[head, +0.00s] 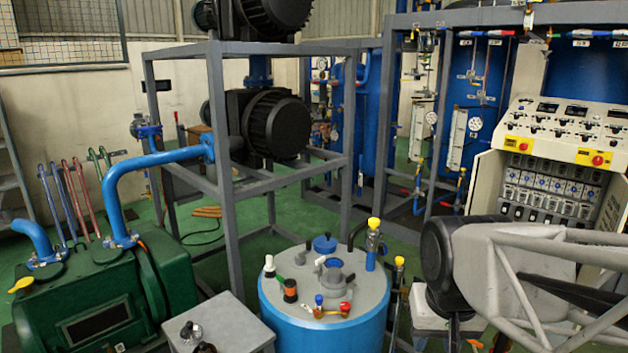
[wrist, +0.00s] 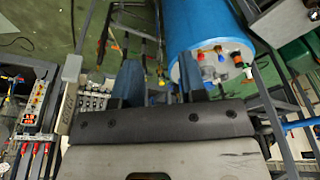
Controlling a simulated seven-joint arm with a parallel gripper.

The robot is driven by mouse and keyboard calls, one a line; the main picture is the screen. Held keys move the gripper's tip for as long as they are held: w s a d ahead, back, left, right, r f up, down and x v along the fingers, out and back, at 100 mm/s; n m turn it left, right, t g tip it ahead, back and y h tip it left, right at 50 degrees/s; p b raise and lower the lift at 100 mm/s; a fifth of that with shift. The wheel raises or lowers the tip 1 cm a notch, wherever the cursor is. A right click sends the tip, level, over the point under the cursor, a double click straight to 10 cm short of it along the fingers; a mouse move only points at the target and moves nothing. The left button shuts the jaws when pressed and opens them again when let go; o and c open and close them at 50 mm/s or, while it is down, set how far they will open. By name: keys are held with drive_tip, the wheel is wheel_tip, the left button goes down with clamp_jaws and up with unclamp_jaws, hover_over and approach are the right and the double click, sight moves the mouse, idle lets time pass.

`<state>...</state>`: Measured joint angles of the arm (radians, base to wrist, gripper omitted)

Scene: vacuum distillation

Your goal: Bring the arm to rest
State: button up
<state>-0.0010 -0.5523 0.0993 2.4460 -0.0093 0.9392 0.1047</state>
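My gripper (wrist: 159,76) shows in the wrist view with its two fingers apart. Nothing is held between them, and the floor and frame parts show through the gap. In the head view my arm (head: 490,262) reaches in from the right edge. Its dark joint is in front of the control panel's lower left, and the fingers cannot be made out there. The blue tank (head: 325,312) with a grey lid stands to the left of my arm in the head view. It also shows beyond the fingers in the wrist view (wrist: 212,25), apart from them.
A green pump (head: 95,300) with blue pipes stands at the left. A grey metal frame (head: 222,150) holds black motors behind the tank. A control panel (head: 565,140) stands at the right. A yellow-topped valve (head: 374,235) rises near the tank's right edge.

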drive_tip(key=shift+n, duration=0.5)
drive_tip(key=s, duration=0.2)
drive_tip(key=s+f, duration=0.1)
drive_tip(key=s, duration=0.2)
drive_tip(key=shift+d+f, duration=0.15)
